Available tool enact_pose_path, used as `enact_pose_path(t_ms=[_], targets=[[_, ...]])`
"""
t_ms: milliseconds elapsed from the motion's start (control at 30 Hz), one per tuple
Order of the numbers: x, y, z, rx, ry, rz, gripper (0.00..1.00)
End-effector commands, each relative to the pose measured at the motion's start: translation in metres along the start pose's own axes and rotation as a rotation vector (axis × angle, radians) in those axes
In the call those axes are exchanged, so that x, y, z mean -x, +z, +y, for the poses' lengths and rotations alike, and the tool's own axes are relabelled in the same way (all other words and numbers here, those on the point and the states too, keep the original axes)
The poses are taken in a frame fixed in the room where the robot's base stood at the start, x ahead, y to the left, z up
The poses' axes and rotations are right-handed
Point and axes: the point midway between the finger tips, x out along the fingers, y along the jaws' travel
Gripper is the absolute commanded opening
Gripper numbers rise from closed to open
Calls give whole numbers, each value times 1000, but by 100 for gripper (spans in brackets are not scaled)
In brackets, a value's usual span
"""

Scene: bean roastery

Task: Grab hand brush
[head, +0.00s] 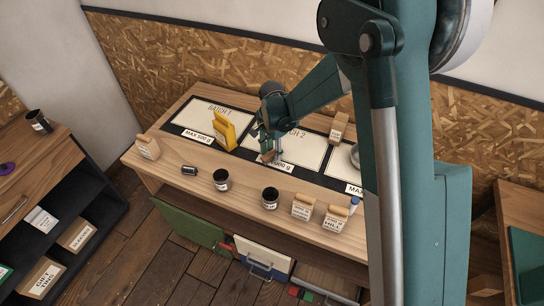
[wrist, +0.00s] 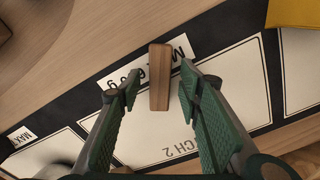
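A narrow wooden piece, apparently the hand brush (wrist: 160,92), lies over the "Batch 2" card, across its "Max" label, in the wrist view. Only its plain brown top shows; no bristles can be made out. My gripper (wrist: 160,76) is open, with one green finger on each side of the piece and a visible gap on both sides. In the head view my gripper (head: 267,143) points down at the middle of the table, and a brown bit of the brush (head: 267,157) shows just below the fingers.
The wooden table (head: 190,162) carries a yellow bag (head: 224,131) left of my gripper. Dark jars (head: 270,198) and cork-topped containers (head: 303,207) stand along its front. Another wooden-topped item (head: 339,126) stands behind to the right. A shelf unit (head: 45,210) is at far left.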

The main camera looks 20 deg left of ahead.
Motion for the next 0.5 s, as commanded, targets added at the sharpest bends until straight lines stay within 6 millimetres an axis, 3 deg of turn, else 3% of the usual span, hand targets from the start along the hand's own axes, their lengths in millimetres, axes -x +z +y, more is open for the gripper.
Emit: enact_pose_path(t_ms=[167,500], targets=[[-11,0,0,0,0,0,35],[-12,0,0,0,0,0,35]])
